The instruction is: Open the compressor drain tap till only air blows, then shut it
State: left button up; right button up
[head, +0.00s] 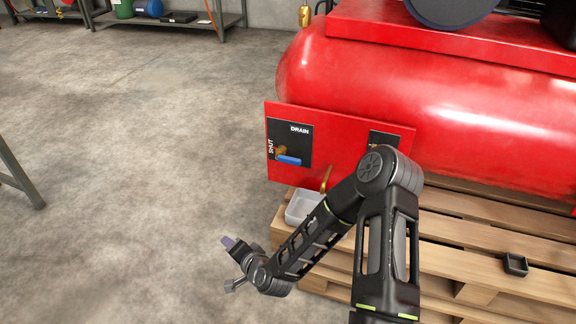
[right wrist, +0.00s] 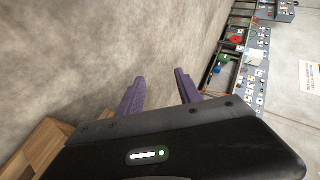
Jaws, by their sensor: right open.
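The drain tap's blue lever (head: 289,160) lies about level on its brass body, on a red panel (head: 350,130) in front of the compressor tank (head: 420,110). A dark plate around it reads DRAIN, with SHUT written sideways at its left. A brass outlet pipe (head: 326,178) hangs over a pale tray (head: 298,207), partly behind my right arm. I cannot see any water or air flow. My right gripper (head: 229,264) is open and empty, below and left of the tap, clear of it. Its purple fingers (right wrist: 160,92) stand apart in the right wrist view. My left gripper is not in view.
The compressor sits on a wooden pallet (head: 480,240), with a small black dish (head: 515,264) on its slats. A second dark plate (head: 383,140) is partly hidden by my arm. Open concrete floor (head: 140,150) lies left. Shelving (head: 180,22) stands at the back.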

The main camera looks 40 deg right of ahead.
jog(key=w+d+r+m+t+h+b, duration=0.25)
jog(key=d+r+m+h, duration=0.3)
jog(key=d, duration=0.65)
jog(key=m+h, duration=0.5)
send_near(293, 163)
jog(key=x, duration=0.3)
jog(key=shift+d+t+y, duration=0.25)
jog(key=shift+t, duration=0.1)
jog(key=b+x, duration=0.2)
jog(key=x, duration=0.4)
jog(key=shift+w+d+f+b, duration=0.1)
jog(key=shift+w+f+b, duration=0.1)
jog(key=shift+b, duration=0.2)
jog(key=shift+w+d+r, duration=0.15)
jog(key=shift+w+d, duration=0.2)
jog(key=shift+w, duration=0.15)
grip_shut()
